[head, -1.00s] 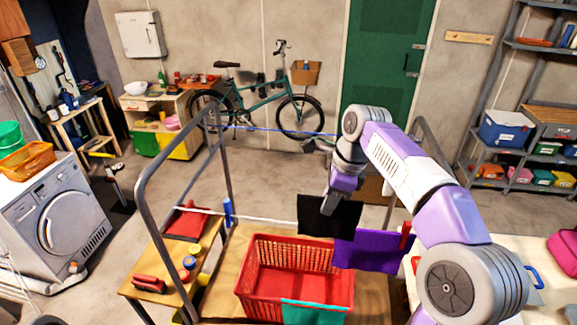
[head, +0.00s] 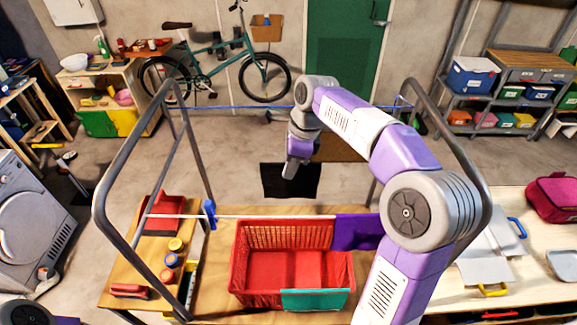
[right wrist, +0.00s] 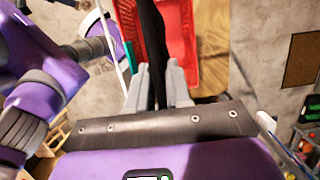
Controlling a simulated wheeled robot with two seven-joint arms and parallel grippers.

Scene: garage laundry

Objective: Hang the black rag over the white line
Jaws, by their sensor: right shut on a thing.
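The black rag (head: 290,181) hangs spread out from my right gripper (head: 290,171). In the head view its lower edge shows a little above the white line (head: 270,217), with a gap between them. The right wrist view shows the rag (right wrist: 152,40) edge-on between the two grey fingers of the gripper (right wrist: 158,82), which are shut on it. The white line (right wrist: 114,45) runs beside it there, apart from it. A purple cloth (head: 357,232) hangs on the right part of the line. My left gripper is out of view; only a bit of its arm shows at bottom left.
A red basket (head: 240,268) stands below the line, with a teal cloth (head: 316,299) at its front. A blue clip (head: 209,212) sits at the line's left. Grey rack tubes (head: 118,170) rise on both sides. A blue line (head: 240,106) runs farther back.

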